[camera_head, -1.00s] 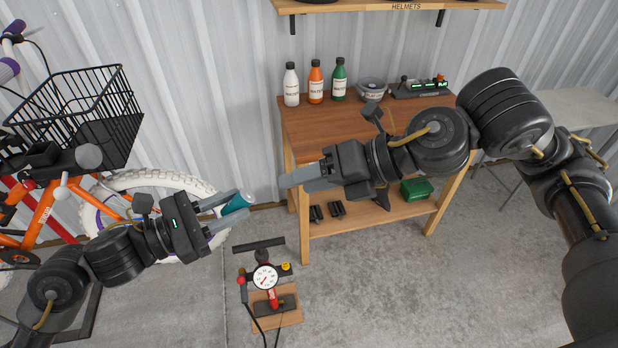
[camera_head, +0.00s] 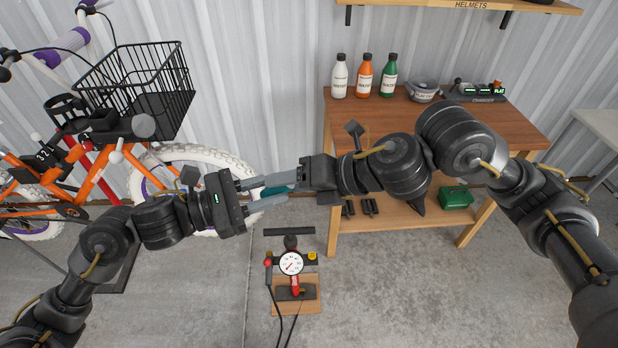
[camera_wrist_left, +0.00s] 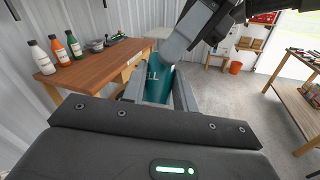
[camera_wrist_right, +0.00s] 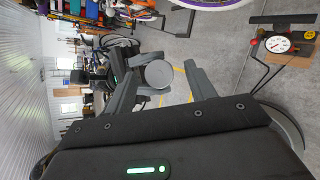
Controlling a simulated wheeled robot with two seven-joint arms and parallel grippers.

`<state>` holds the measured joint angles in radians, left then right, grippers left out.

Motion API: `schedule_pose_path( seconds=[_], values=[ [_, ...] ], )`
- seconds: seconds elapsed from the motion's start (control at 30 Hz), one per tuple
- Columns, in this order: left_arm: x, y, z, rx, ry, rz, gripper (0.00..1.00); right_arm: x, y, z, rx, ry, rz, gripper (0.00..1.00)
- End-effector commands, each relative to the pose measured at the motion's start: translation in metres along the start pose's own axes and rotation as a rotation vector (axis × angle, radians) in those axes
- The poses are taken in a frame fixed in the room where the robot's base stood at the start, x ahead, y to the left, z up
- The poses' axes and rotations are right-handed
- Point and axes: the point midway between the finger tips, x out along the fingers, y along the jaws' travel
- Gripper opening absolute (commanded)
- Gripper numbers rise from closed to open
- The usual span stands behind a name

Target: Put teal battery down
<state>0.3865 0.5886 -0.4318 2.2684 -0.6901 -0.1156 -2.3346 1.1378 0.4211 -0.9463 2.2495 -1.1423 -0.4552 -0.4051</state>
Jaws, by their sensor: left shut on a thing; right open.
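The teal battery (camera_head: 273,190) is held level between the fingers of my left gripper (camera_head: 262,191), above the floor left of the workbench. Its teal side with part of a label shows in the left wrist view (camera_wrist_left: 158,84). My right gripper (camera_head: 290,186) is open and points left at the battery from the right. The battery's round grey end (camera_wrist_right: 159,74) shows between the right fingers in the right wrist view; I cannot tell whether they touch it. A charger (camera_head: 480,95) with green lights stands at the back right of the wooden workbench (camera_head: 500,125).
White, orange and green bottles (camera_head: 365,76) and a grey bowl (camera_head: 424,91) stand on the bench's back edge. A green box (camera_head: 456,197) sits on its lower shelf. A pump with a gauge (camera_head: 291,264) stands on the floor. An orange bicycle (camera_head: 100,175) is at left.

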Motion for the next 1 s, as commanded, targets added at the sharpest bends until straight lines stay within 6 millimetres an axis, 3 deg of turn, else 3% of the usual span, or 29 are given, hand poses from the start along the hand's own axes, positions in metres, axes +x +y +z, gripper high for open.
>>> schedule_pose_path(
  seconds=[0.37, 0.73, 0.77, 0.93, 1.0],
  values=[
    [0.0000, 0.0001, 0.0004, 0.000, -0.001, 0.000, 0.00, 0.0047, -0.0005, -0.0001, 0.000, 0.000, -0.001, 0.54],
    [0.0000, 0.0002, 0.0005, 0.000, -0.001, 0.000, 0.00, 0.0045, -0.0006, 0.0000, 0.000, 0.000, -0.002, 0.05],
    [0.0000, 0.0002, 0.0006, 0.000, -0.001, 0.000, 0.30, 0.0043, -0.0003, 0.0003, 0.000, -0.001, -0.001, 0.04],
    [0.0000, 0.0002, 0.0004, 0.000, -0.001, 0.000, 0.52, 0.0043, -0.0003, 0.0003, 0.000, -0.001, -0.001, 0.04],
    [0.0000, 0.0001, 0.0003, 0.000, -0.001, 0.000, 0.54, 0.0044, -0.0002, 0.0002, 0.000, -0.001, -0.001, 0.03]
  ],
)
